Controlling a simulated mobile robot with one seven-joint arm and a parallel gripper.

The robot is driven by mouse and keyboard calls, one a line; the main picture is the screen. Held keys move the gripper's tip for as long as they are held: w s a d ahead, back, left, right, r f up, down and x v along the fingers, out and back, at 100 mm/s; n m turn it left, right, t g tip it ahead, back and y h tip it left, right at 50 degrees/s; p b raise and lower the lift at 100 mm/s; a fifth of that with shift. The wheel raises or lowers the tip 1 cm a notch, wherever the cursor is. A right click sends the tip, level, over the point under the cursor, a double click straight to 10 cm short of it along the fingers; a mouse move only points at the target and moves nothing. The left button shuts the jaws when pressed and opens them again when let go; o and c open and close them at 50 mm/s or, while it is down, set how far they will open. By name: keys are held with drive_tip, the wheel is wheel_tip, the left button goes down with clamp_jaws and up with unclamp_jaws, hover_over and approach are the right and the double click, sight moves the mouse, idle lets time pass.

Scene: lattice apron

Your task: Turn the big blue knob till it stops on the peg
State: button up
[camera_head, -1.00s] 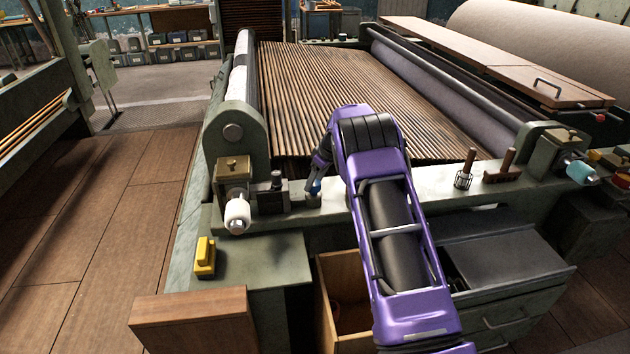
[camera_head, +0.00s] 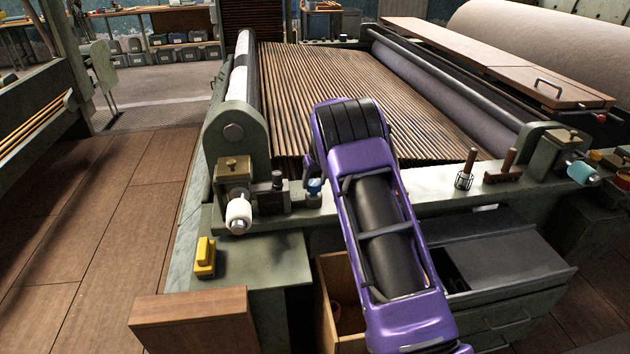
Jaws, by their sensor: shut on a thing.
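The blue knob (camera_head: 314,187) sits on the front rail of the machine, left of my arm. Its blue top shows, and its right side is close against my purple arm. My gripper (camera_head: 312,176) is at the knob, mostly hidden by my own arm, and is shut on it. The fingertips cannot be made out clearly. A small block with a dark upright post (camera_head: 277,181) stands just left of the knob. I cannot tell whether this post is the peg, or whether anything touches it.
A white roller knob (camera_head: 238,214) juts out at left and a light-blue one (camera_head: 582,173) at right. An open drawer (camera_head: 330,300) is below my arm. A yellow block (camera_head: 205,257) lies at lower left.

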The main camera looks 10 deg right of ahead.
drive_tip(key=m+h, duration=0.1)
drive_tip(key=m, duration=0.3)
drive_tip(key=m+h+p, duration=0.1)
drive_tip(key=m, duration=0.1)
drive_tip(key=shift+a+h, duration=0.25)
drive_tip(key=shift+h, duration=0.05)
drive_tip(key=m+g, duration=0.1)
drive_tip(key=m, duration=0.2)
drive_tip(key=m+h, duration=0.1)
drive_tip(key=m, duration=0.2)
drive_tip(key=shift+w+g+h+b, duration=0.1)
drive_tip(key=shift+g+h+b, duration=0.2)
drive_tip(key=shift+g, duration=0.1)
drive_tip(key=o, duration=1.4)
drive_tip(key=shift+c, duration=0.2)
drive_tip(key=shift+a+r, duration=0.1)
drive_tip(key=p+v, duration=0.1)
drive_tip(key=v, duration=1.6)
drive_tip(key=shift+p, duration=0.35)
drive_tip(key=shift+a+r, duration=0.1)
drive_tip(key=shift+a, duration=0.05)
